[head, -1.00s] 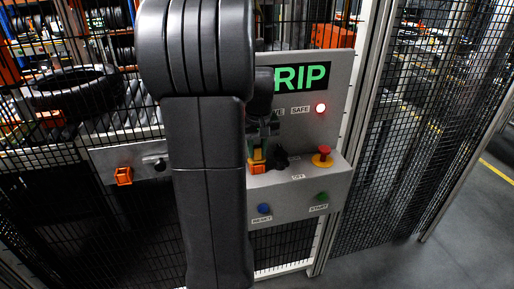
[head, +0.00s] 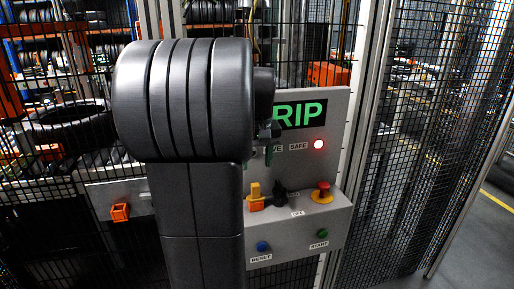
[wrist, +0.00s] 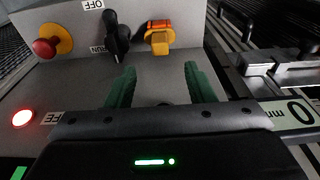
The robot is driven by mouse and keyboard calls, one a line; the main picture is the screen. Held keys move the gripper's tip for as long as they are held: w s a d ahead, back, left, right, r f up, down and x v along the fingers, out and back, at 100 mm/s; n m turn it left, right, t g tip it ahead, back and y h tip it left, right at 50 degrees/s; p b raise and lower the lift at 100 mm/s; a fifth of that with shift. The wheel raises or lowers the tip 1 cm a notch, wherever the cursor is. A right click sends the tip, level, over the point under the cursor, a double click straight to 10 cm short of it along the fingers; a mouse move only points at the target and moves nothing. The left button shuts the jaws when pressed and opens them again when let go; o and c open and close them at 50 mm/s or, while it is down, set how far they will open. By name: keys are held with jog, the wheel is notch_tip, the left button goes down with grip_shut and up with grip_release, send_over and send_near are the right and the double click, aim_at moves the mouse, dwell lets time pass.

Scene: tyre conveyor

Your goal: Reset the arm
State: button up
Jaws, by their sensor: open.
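My gripper (wrist: 157,88) shows in the wrist view with its two green fingers apart and nothing between them. In the head view it is mostly hidden behind my dark arm, with a bit of green finger in front of the panel. The grey control panel (head: 335,215) carries an orange and yellow padlock-like piece (head: 256,198), a black rotary switch (head: 280,193) and a red emergency button on yellow (head: 322,192). In the wrist view the orange piece (wrist: 159,38) and the black switch (wrist: 117,38) lie beyond the fingertips, apart from them.
A blue RESET button (head: 262,246) and a green START button (head: 322,233) sit on the panel front. A red light (head: 318,145) glows by SAFE. Black mesh fencing (head: 415,130) stands around, with tyres (head: 65,130) behind it at left. Open floor (head: 488,235) lies at right.

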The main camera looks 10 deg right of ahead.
notch_tip(320, 180, up, 5)
send_over(256, 185)
jog(key=s, duration=0.2)
jog(key=shift+w+f, duration=0.2)
jog(key=shift+f, duration=0.15)
jog(key=f, duration=0.4)
jog(key=w+f, duration=0.1)
jog(key=f, duration=0.8)
jog(key=shift+w+f, duration=0.25)
jog(key=shift+w, duration=0.1)
jog(key=shift+w+r+p, duration=0.1)
jog(key=shift+r+p, duration=0.4)
jog(key=shift+p, duration=0.05)
jog(key=shift+r, duration=0.3)
